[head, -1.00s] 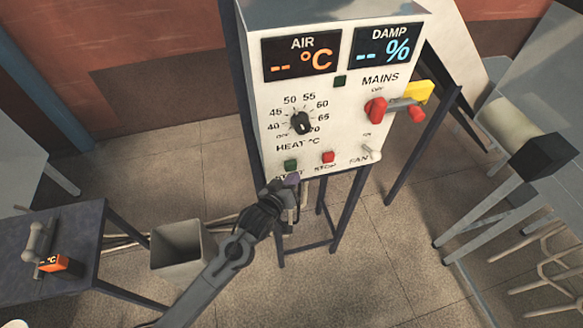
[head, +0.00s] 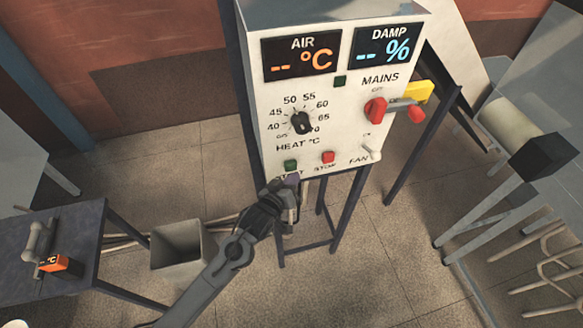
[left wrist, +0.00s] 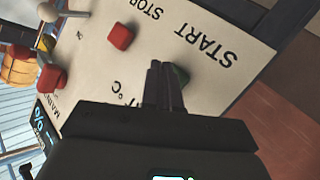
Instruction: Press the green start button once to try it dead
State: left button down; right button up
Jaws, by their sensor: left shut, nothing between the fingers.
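The green start button (head: 290,166) sits at the lower left of the white control panel (head: 350,125), above the START label. My left gripper (head: 292,181) is shut and empty, just below the button and over part of that label in the head view. In the left wrist view my shut fingers (left wrist: 160,68) point at the panel beside the green button (left wrist: 182,75), which they partly hide. I cannot tell whether they touch it. My right gripper is in neither view.
The red stop button (head: 328,157) is right of the start button. The heat dial (head: 301,123), fan switch (head: 371,152) and red mains switch (head: 376,110) are also on the panel. Both displays show dashes. A grey bin (head: 178,246) and a table (head: 62,225) are at left.

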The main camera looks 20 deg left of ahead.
pick_arm(q)
jog(key=shift+w+a, duration=0.15)
jog(key=shift+w+a, duration=0.15)
jog(key=shift+w, duration=0.05)
jog(key=shift+w+a, duration=0.35)
jog(key=shift+w, duration=0.05)
dwell(1.2)
jog(key=shift+s+p, duration=0.1)
jog(key=shift+p, duration=0.25)
jog(key=shift+s+d+p, duration=0.5)
jog(key=shift+s+d, duration=0.1)
jog(key=shift+s, duration=0.05)
jog(key=shift+s+d+r, duration=0.1)
